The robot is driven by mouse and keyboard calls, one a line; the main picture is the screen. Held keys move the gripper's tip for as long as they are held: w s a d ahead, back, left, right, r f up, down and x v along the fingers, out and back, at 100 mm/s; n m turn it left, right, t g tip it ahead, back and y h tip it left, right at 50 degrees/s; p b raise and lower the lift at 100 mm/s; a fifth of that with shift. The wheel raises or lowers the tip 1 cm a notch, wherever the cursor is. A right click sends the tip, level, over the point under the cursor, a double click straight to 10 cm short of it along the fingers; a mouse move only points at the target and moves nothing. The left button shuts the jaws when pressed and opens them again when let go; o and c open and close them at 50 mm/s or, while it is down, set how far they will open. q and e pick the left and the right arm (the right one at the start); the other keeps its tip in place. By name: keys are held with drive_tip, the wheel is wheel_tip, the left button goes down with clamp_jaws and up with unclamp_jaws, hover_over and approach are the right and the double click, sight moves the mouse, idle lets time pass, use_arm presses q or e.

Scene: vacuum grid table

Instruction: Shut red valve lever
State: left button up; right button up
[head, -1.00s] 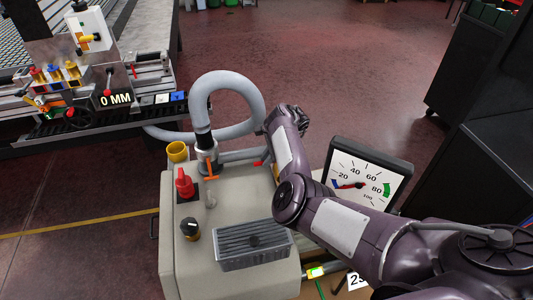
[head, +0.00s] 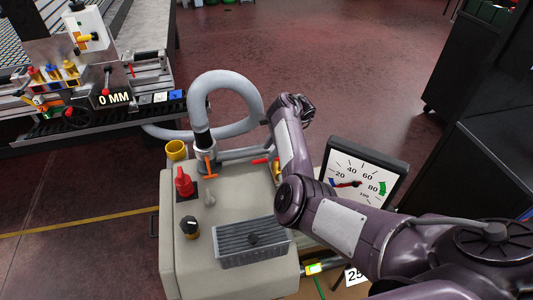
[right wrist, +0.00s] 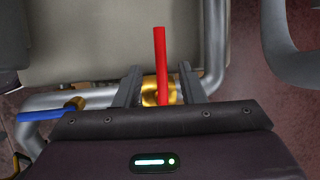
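The red valve lever (right wrist: 160,45) is a straight bar on a brass valve body (right wrist: 150,92) in the right wrist view. It stands across the silver pipe (right wrist: 100,97) there. My right gripper (right wrist: 160,67) is open, with one finger on each side of the lever and a gap to both. In the head view only a short piece of the red lever (head: 260,160) shows left of my right forearm. My right fingers are hidden there. My left gripper is not in view.
A blue lever (right wrist: 42,116) lies left of the valve. The beige cabinet (head: 185,245) carries a red knob (head: 184,182), an orange handle (head: 210,166) and a grey vent (head: 250,245). A grey hose (head: 228,78) loops behind. A dial gauge (head: 358,180) stands right of my arm.

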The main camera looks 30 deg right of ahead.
drive_tip(key=shift+p+v, duration=0.3)
drive_tip(key=shift+v, duration=1.5)
